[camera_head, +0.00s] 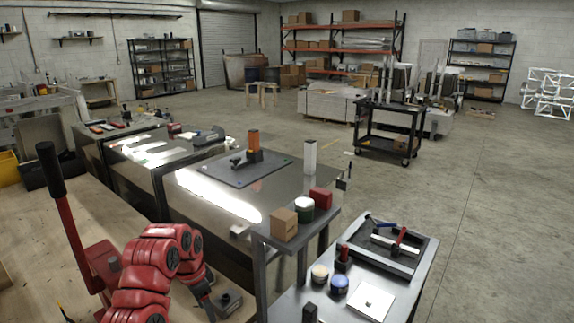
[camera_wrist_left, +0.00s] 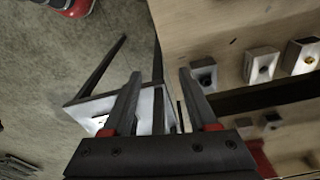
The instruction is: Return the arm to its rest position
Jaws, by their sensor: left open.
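My left arm (camera_head: 150,268), red with dark joints, is bent at the lower left of the head view, beside the wooden bench. My left gripper (camera_head: 208,300) is at the arm's dark end, low in the picture, and its fingers are hard to make out there. In the left wrist view the left gripper (camera_wrist_left: 160,88) shows two dark fingers spread apart. I see nothing held between them. My right arm and gripper are in neither view.
A red lever with a black handle (camera_head: 58,185) stands close left of my arm. The wooden bench (camera_head: 35,235) lies alongside. Metal tables (camera_head: 215,185) stand beyond, and a small shelf with a cardboard box (camera_head: 284,225) is to the right. Open floor (camera_head: 490,190) lies farther right.

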